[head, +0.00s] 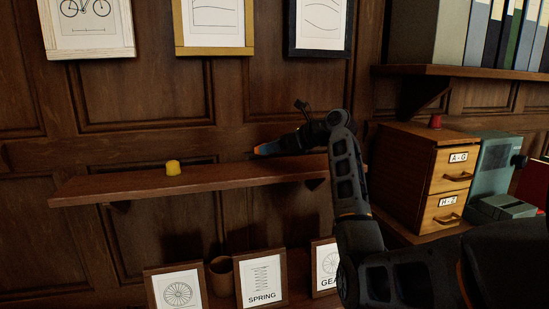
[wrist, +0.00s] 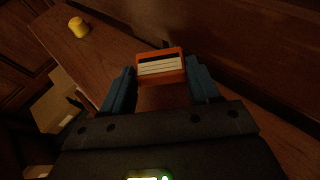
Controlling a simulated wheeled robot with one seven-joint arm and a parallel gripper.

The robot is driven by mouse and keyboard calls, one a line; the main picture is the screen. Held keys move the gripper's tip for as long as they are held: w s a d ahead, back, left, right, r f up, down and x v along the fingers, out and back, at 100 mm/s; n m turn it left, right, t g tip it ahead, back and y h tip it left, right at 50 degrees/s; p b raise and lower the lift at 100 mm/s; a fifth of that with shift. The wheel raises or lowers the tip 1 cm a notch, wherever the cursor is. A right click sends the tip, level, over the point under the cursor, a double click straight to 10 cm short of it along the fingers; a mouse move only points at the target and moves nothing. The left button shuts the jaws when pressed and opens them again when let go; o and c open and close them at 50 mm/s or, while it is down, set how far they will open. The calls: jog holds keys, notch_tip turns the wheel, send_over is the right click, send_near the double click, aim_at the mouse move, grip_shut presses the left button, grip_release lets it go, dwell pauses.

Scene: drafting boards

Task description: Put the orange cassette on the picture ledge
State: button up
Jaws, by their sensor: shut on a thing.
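The orange cassette (wrist: 161,67) has a pale striped label and a dark band. In the wrist view it sits between the two blue fingers of my gripper (wrist: 160,84), which is shut on it. In the head view my gripper (head: 268,149) reaches over the right part of the picture ledge (head: 100,188), a long brown wall shelf. Only a small bit of orange shows at its tip there. The ledge also shows below the cassette in the wrist view (wrist: 88,58). I cannot tell whether the cassette touches the ledge.
A small yellow object (head: 173,167) stands on the ledge, left of my gripper. Framed pictures (head: 261,281) and a brown cup (head: 221,276) stand below. The ledge's left part is clear.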

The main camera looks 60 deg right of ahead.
aim_at(275, 166)
jog(key=shift+f, duration=1.85)
jog(key=o, duration=1)
jog(key=shift+o, duration=0.2)
jog(key=shift+s, duration=0.1)
jog(key=d+v, duration=0.1)
jog(key=v, duration=1.1)
jog(key=shift+a, duration=0.45)
